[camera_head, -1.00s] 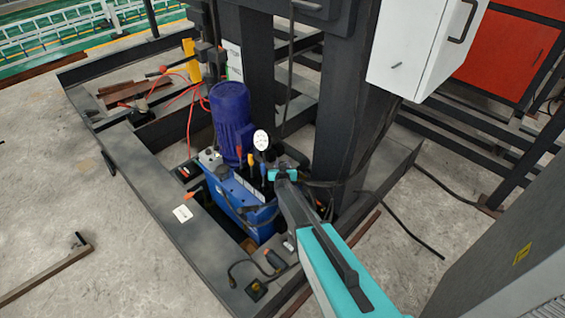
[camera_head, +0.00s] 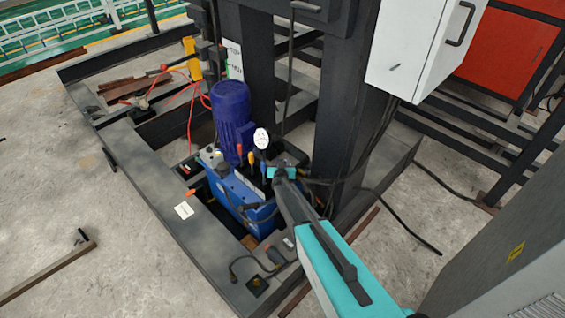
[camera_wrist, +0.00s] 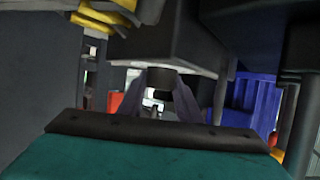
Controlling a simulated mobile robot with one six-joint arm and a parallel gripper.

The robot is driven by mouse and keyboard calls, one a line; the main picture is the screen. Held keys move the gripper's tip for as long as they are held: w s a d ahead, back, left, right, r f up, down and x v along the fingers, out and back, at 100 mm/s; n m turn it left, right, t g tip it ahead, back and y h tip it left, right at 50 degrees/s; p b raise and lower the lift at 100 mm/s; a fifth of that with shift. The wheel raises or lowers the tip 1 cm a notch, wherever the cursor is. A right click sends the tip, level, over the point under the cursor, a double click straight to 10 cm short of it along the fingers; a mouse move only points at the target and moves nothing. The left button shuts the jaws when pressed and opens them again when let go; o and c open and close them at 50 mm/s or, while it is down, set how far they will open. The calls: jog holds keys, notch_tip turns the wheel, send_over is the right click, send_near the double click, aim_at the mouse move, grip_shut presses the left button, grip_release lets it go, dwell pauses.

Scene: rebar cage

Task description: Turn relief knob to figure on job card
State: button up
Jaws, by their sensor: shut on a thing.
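The blue hydraulic power unit (camera_head: 240,200) stands inside the dark steel frame, with a blue motor (camera_head: 232,120) on top and a white-faced pressure gauge (camera_head: 261,138) beside it. My gripper (camera_head: 281,172) is at the right end of the unit, just below the gauge. In the wrist view my gripper (camera_wrist: 160,100) has its two fingers closed on a small dark round knob (camera_wrist: 162,82) under a dark block. Its markings cannot be read. A white card (camera_head: 183,211) lies on the frame's left beam; its text is too small to read.
A dark upright column (camera_head: 342,110) stands close behind my gripper, with a white cabinet (camera_head: 420,50) to its right. Hoses run right of the unit. Orange cable (camera_head: 190,120) loops at the back left. Open concrete floor lies at left.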

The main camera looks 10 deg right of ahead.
jog(key=shift+s+a+f, duration=0.15)
jog(key=shift+s, duration=0.05)
jog(key=o, duration=0.9)
jog(key=shift+o, duration=0.7)
jog(key=shift+s+r, duration=0.1)
jog(key=shift+r, duration=0.1)
jog(key=b+v, duration=0.3)
jog(key=v, duration=1)
jog(key=shift+s+r+b, duration=0.15)
jog(key=shift+s+b, duration=0.1)
jog(key=shift+b, duration=0.05)
